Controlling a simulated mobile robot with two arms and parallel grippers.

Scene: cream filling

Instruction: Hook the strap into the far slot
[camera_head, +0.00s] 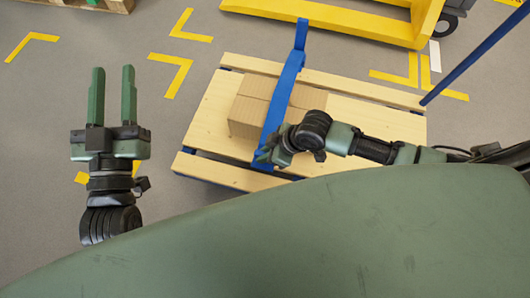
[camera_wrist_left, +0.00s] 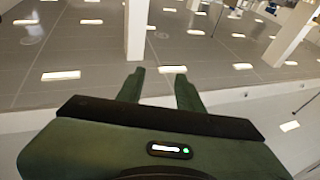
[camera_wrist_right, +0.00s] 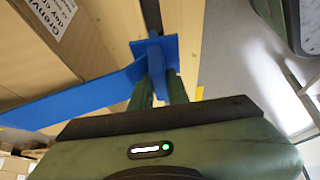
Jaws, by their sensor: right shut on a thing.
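A blue strap (camera_head: 283,88) runs over the cardboard box (camera_head: 252,103) on the wooden deck. Its far end stands up past the deck's far edge; I cannot make out the far slot. My right gripper (camera_head: 268,155) is at the strap's near end, by the near side of the box. In the right wrist view, my right gripper (camera_wrist_right: 160,90) is shut on the blue end piece of the strap (camera_wrist_right: 85,97). My left gripper (camera_head: 112,95) is open and empty, left of the deck. Its fingers also show apart in the left wrist view (camera_wrist_left: 160,85).
The slatted wooden deck (camera_head: 350,115) has a blue frame and a blue pole (camera_head: 478,55) at its right. A yellow pallet truck (camera_head: 330,20) stands behind it. A wooden pallet (camera_head: 105,4) is at the far left. The floor between left gripper and deck is clear.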

